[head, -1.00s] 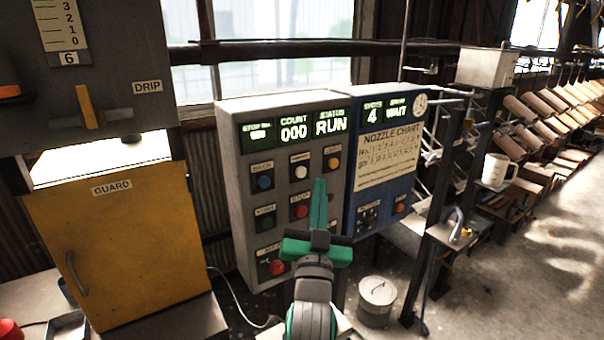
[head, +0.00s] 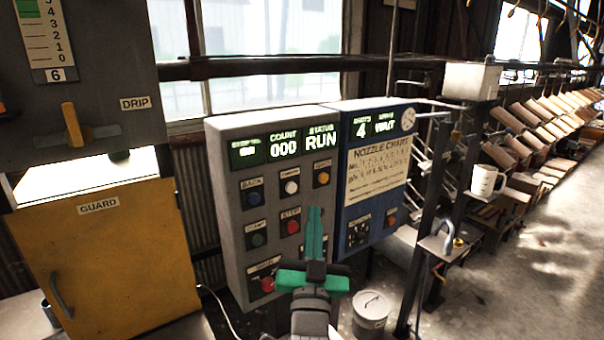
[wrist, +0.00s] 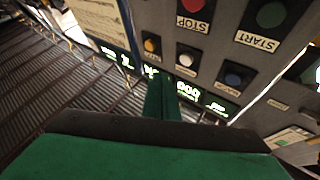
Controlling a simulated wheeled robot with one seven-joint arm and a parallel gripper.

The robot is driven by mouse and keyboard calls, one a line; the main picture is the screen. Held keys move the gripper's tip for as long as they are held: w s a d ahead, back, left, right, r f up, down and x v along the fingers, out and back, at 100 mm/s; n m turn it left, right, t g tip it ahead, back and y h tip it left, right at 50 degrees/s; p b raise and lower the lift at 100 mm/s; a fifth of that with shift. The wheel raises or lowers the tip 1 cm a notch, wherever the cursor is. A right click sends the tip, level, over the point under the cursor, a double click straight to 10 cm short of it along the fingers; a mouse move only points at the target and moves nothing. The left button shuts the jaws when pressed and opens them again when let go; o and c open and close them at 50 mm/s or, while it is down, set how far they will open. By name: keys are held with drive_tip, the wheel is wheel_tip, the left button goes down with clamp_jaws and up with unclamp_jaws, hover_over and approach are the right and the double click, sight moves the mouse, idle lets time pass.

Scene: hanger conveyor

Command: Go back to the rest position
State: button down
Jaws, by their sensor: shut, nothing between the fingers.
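My gripper (head: 314,234) is at the lower middle of the head view, its green fingers pointing up in front of the grey control panel (head: 225,165). The fingers are shut with nothing between them. They also show in the wrist view (wrist: 161,95), closed together against the panel's displays in the background. The panel shows COUNT 000 and STATUS RUN, with several buttons below, among them a red STOP button (head: 292,227). I cannot tell the exact gap between fingertips and panel, and the fingers and wrist hide part of the panel's lower right.
A blue nozzle-chart box (head: 380,215) adjoins the panel on the right. A yellow guard door (head: 110,260) stands at left. A lidded bucket (head: 371,312) is on the floor. A white mug (head: 484,181) sits on a post shelf. Open floor (head: 540,270) lies at the right.

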drive_tip(key=s+f+n+g, duration=0.1)
drive_tip(key=s+f, duration=0.4)
drive_tip(key=f, duration=0.5)
drive_tip(key=s+f+g, duration=0.2)
drive_tip(key=s+f, duration=0.4)
drive_tip(key=f, duration=0.4)
drive_tip(key=s+f+n+g, duration=0.1)
drive_tip(key=s+f, duration=0.4)
drive_tip(key=f, duration=0.4)
drive_tip(key=s+f+g, duration=0.1)
drive_tip(key=s+f, duration=0.2)
drive_tip(key=s, duration=0.7)
drive_tip(key=s+f+g, duration=0.1)
drive_tip(key=s+f, duration=0.3)
drive_tip(key=s, duration=0.5)
drive_tip(key=s+f+g, duration=0.2)
drive_tip(key=s+f, duration=0.2)
drive_tip(key=s, duration=0.6)
drive_tip(key=shift+s+a+n+y, duration=0.2)
drive_tip(key=shift+s+n+y, duration=0.1)
drive_tip(key=shift+n+y, duration=0.1)
idle(1.8)
